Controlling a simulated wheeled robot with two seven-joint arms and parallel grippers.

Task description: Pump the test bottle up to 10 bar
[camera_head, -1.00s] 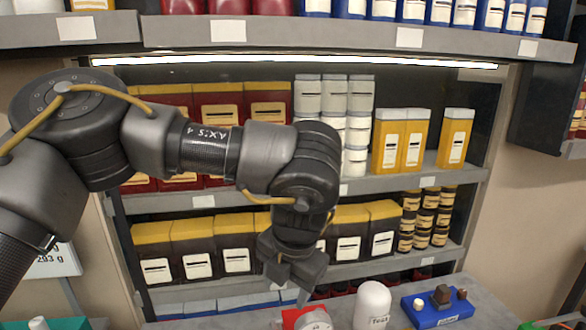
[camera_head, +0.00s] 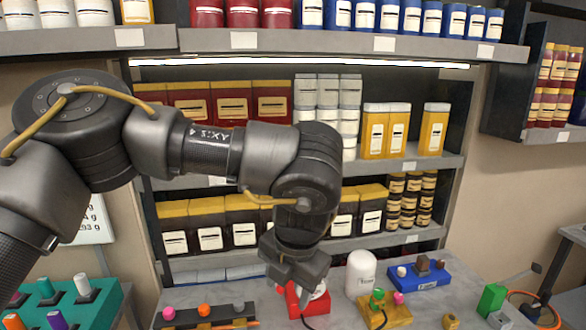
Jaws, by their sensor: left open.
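My left gripper (camera_head: 298,286) hangs in the lower middle, pointing down over a red device (camera_head: 293,304) on the counter. It is open; whether it touches the device cannot be told. The gripper hides part of the red device and of the pale round part on it. My right gripper is out of view.
A dark strip (camera_head: 205,317) with coloured knobs and a teal rack (camera_head: 105,300) lie left. Stocked shelves (camera_head: 410,164) rise behind.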

